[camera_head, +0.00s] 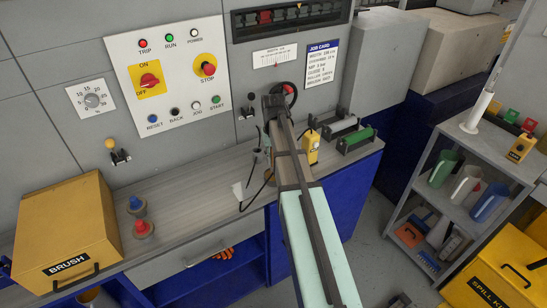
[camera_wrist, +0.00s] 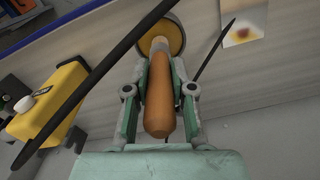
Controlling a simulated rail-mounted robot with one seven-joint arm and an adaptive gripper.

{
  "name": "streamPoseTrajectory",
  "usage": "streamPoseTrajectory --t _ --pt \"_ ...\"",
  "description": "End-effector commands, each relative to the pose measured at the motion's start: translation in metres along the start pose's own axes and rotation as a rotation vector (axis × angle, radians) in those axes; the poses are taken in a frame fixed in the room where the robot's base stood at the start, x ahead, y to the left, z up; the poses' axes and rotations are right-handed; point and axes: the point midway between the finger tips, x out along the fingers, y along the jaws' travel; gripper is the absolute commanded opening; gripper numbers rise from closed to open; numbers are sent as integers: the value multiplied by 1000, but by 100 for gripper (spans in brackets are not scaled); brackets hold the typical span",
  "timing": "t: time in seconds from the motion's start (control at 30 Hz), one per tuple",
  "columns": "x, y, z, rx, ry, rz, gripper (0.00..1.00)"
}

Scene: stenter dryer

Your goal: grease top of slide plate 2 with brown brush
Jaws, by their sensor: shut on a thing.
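My gripper (camera_wrist: 158,80) is shut on an orange-brown wooden handle (camera_wrist: 160,100), taken as the brown brush, in the wrist view. The handle's far end meets a round yellowish disc with a dark rim (camera_wrist: 172,34); I cannot tell whether this is the brush head or a thing behind it. Bristles are not clear. In the head view my arm hides the gripper and the brush. Two dark bracket-like pieces, one (camera_head: 340,129) behind another with a green strip (camera_head: 357,139), lie on the bench right of my arm. I cannot tell whether either is slide plate 2.
A yellow device (camera_head: 311,147) stands close right of my arm; it also shows in the wrist view (camera_wrist: 52,100). Coloured knobs (camera_head: 138,204) and a yellow BRUSH box (camera_head: 66,232) stand left on the bench (camera_head: 185,198). A control panel (camera_head: 170,75) is behind. A shelf cart (camera_head: 470,145) stands right.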

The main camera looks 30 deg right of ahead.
Motion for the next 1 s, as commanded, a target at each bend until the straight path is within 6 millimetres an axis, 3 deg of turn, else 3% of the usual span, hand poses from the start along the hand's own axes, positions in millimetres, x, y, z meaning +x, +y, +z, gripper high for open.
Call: streamPoseTrajectory --t 0.8,1.0 --pt "-63 0 -1 0 2 0 0" --pt "-67 0 0 0 2 0 0"
